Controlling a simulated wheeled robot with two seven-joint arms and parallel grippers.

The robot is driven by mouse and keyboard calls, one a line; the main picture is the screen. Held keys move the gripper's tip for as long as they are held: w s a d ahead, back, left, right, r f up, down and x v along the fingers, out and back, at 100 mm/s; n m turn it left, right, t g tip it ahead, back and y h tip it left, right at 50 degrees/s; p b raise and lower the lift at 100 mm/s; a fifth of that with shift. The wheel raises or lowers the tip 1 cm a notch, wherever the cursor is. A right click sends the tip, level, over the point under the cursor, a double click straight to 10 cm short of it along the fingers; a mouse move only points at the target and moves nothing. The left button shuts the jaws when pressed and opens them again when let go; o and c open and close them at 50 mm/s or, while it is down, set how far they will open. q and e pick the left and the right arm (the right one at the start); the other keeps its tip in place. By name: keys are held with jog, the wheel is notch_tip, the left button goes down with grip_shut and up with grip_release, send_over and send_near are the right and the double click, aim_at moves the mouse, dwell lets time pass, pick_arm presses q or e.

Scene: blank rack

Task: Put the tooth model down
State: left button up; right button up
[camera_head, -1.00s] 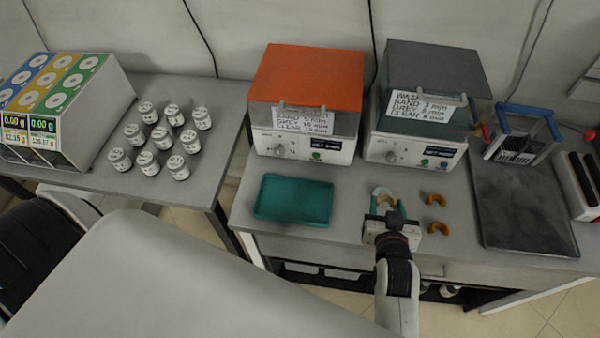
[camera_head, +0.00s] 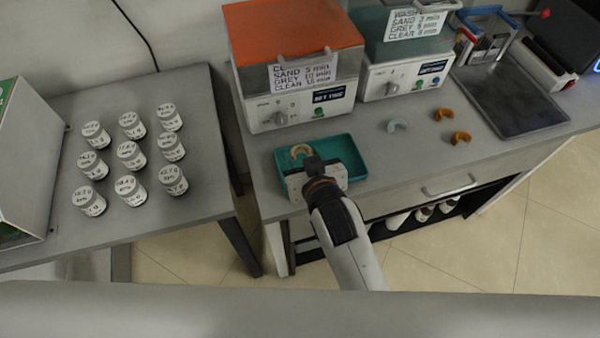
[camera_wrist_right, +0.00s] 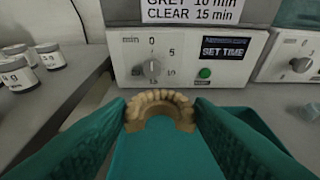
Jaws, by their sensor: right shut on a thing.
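The tooth model (camera_wrist_right: 160,110) is a beige horseshoe arch of teeth, held between the two green fingers of my right gripper (camera_wrist_right: 161,115) in the right wrist view. In the head view the tooth model (camera_head: 300,150) shows just beyond my right gripper (camera_head: 308,162), over the teal tray (camera_head: 350,160). The tray also shows below the model in the right wrist view (camera_wrist_right: 150,160). I cannot tell whether the model touches the tray. My left gripper is not in view.
An orange-lidded machine (camera_head: 290,50) stands right behind the tray. A pale arch (camera_head: 396,126) and two orange arches (camera_head: 461,137) lie right of the tray. Several white jars (camera_head: 130,155) stand on the left table.

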notch_tip(320, 180, down, 3)
jog(key=shift+d+r, duration=0.15)
jog(key=shift+r, duration=0.05)
jog(key=shift+f, duration=2.05)
jog(key=shift+b, duration=0.3)
jog(key=o, duration=0.7)
jog(key=shift+f, duration=0.1)
jog(key=shift+c, duration=0.2)
jog(key=shift+s+r, duration=0.1)
jog(key=shift+r, duration=0.1)
jog(key=v, duration=1.1)
jog(key=shift+s, duration=0.35)
